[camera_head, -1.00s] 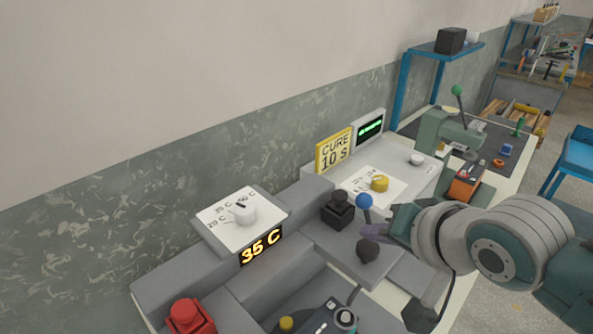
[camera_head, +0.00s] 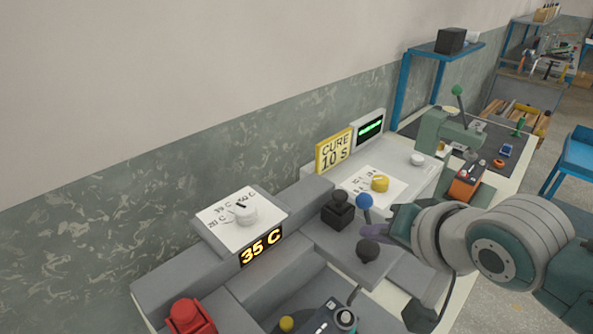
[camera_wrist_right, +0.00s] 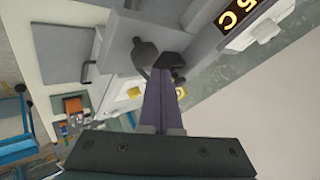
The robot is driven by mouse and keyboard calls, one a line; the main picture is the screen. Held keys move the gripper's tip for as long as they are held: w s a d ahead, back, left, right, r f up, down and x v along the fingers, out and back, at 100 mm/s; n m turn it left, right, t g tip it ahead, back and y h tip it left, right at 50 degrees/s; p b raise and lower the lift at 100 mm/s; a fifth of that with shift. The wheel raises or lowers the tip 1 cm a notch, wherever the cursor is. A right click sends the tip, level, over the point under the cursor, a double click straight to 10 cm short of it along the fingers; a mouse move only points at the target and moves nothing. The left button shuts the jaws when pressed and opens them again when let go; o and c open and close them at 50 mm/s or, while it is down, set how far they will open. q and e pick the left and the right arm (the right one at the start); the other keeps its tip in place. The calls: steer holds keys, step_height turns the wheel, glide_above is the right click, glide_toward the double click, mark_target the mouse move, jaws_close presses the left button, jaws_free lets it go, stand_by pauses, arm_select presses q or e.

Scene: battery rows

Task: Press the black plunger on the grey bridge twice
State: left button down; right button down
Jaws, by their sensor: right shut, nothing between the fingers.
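The black plunger (camera_head: 338,212) has a square base and a knob on top. It stands on the grey bridge (camera_head: 330,240), in the middle of the head view. My right gripper (camera_head: 394,228) is shut and empty, its purple fingers to the right of the plunger and apart from it in the head view. In the wrist view the shut fingers (camera_wrist_right: 160,76) point toward the black plunger (camera_wrist_right: 170,60) and partly cover it; the gap in depth is hard to judge. My left gripper is out of view.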

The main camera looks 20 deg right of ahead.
mark_target(367, 246)
steer(key=shift+f, duration=0.15)
steer(key=shift+f, duration=0.3)
steer(key=shift+f+b, duration=0.9)
steer(key=shift+f, duration=0.15)
stand_by(1.0)
steer(key=shift+r, duration=0.1)
steer(key=shift+r+p, duration=1.35)
steer(key=shift+p, duration=0.25)
step_height(367, 246, up, 5)
steer(key=p, duration=0.5)
steer(key=shift+r+p, duration=0.1)
steer(key=shift+p, duration=0.25)
